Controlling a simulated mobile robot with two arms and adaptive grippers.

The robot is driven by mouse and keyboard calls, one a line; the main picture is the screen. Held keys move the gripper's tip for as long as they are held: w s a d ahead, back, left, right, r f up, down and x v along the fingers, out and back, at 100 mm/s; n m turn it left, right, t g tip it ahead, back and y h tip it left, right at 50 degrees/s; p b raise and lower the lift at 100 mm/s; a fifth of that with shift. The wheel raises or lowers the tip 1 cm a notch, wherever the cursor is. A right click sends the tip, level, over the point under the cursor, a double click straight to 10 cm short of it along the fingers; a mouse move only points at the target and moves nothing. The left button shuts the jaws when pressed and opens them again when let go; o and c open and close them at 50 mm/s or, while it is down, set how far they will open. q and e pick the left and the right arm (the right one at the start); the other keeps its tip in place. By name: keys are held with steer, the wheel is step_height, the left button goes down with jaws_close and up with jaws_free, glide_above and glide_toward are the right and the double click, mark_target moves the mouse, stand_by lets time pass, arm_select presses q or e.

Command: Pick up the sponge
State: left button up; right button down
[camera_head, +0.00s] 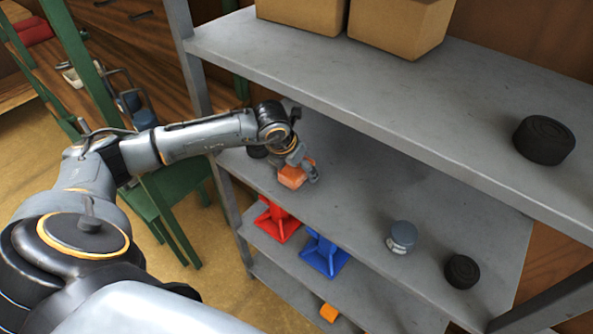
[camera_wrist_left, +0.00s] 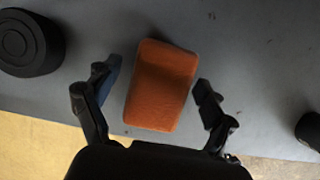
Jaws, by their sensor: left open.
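The orange sponge (camera_head: 293,176) lies on the middle shelf (camera_head: 350,205) of a grey rack, near its front left edge. In the left wrist view the sponge (camera_wrist_left: 161,84) sits between the two open fingers, slightly tilted, with a gap to the finger on each side. My left gripper (camera_head: 303,166) is open at the sponge, and it also shows in the left wrist view (camera_wrist_left: 158,95). In the head view the gripper hides part of the sponge. My right gripper is not in view.
A black round object (camera_wrist_left: 30,42) lies left of the sponge. A grey can (camera_head: 401,237) and a black disc (camera_head: 462,271) stand right on the same shelf. Red (camera_head: 277,218) and blue (camera_head: 324,254) jack stands are below.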

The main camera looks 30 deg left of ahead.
arm_select(q)
steer(key=shift+f+b, duration=0.2)
steer(key=shift+b, duration=0.15)
steer(key=shift+c, duration=0.4)
steer(key=c, duration=1.2)
steer(key=shift+o, duration=0.2)
steer(key=shift+r+p, duration=0.35)
steer(key=shift+p, duration=0.2)
steer(key=shift+w+r, duration=0.1)
step_height(320, 180, up, 3)
steer(key=shift+f+b, duration=0.1)
steer(key=shift+b, duration=1)
steer(key=s+a+b, duration=0.1)
steer(key=s+b, duration=0.4)
steer(key=s, duration=1.3)
steer(key=shift+a+b, duration=0.2)
steer(key=shift+b, duration=0.1)
